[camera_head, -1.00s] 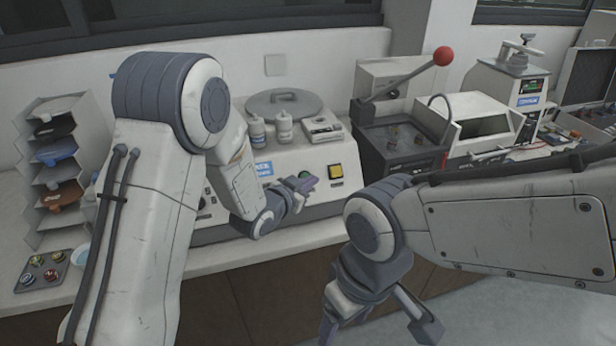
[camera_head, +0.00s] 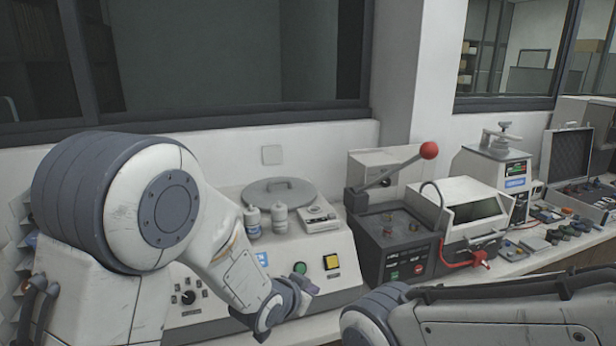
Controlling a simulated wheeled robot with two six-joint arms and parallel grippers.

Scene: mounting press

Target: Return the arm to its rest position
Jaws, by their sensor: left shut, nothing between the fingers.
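My left arm comes in from the left and bends down toward the front of the white polishing machine (camera_head: 335,288). My left gripper (camera_head: 308,288) is shut and empty, in front of the machine's control face, just below its green button (camera_head: 300,268) and left of its yellow switch (camera_head: 331,262). I cannot tell exactly how far it is from the panel. My right arm crosses the lower right corner. Its gripper lies below the picture's edge and is hidden.
Two white bottles (camera_head: 280,218) and a round lid (camera_head: 279,190) sit on the machine. To its right stand a dark press with a red-knobbed lever (camera_head: 429,150), a white hooded unit (camera_head: 462,202) and another machine (camera_head: 497,170). An open case (camera_head: 569,160) stands at far right.

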